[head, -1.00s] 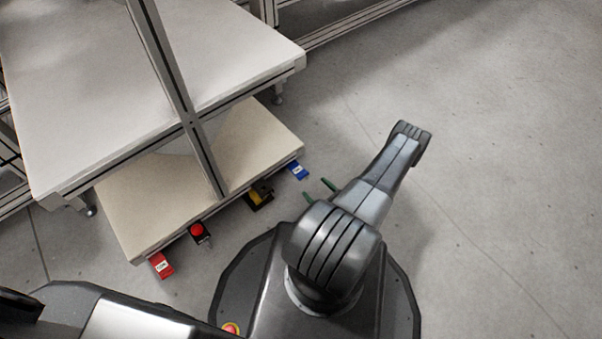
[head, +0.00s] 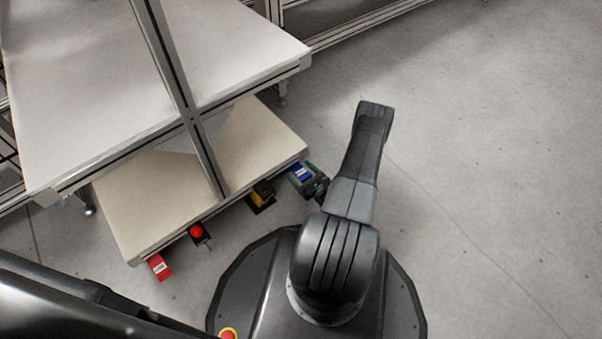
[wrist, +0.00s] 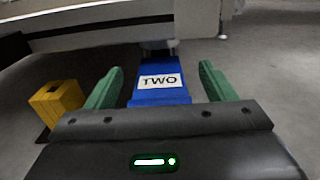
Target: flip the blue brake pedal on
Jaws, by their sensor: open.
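The blue brake pedal (wrist: 160,98), with a white label reading "TWO", sticks out from under the edge of the cart's lower shelf. In the head view the blue pedal (head: 301,172) is at the shelf's right front corner. My gripper (wrist: 160,88) is open, with one green finger on each side of the pedal. I cannot tell whether the fingers touch it. In the head view my gripper (head: 304,177) is at the pedal, partly covered by my arm. The pedal's hinge end is hidden under the shelf edge.
A yellow-and-black block (head: 262,194) is left of the blue pedal; it also shows in the wrist view (wrist: 57,101). A red button (head: 196,231) and a red pedal (head: 158,267) lie further along the shelf (head: 130,205). The floor at right is clear.

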